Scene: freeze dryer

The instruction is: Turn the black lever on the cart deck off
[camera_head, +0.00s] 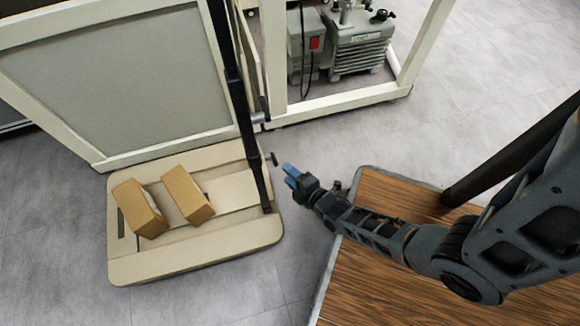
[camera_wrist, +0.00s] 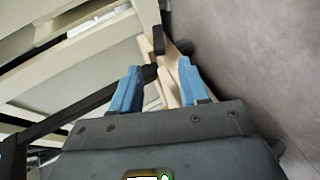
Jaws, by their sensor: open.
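A small black lever (camera_head: 274,158) sticks out from the right side of the black upright post on the beige cart deck (camera_head: 200,262). My gripper (camera_head: 290,175) has blue fingertips and is just to the right of this lever, apart from it in the picture. In the wrist view my gripper (camera_wrist: 158,72) is open, with nothing held between its fingers. A small dark upright piece (camera_wrist: 158,40) shows beyond the fingertips there; I cannot tell if it is the same lever.
Two cardboard boxes (camera_head: 139,208) (camera_head: 187,194) lie on the deck. The black post (camera_head: 241,100) rises along its right side. A grey vacuum pump (camera_head: 357,45) stands in a white frame behind. Open grey floor lies right of the deck.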

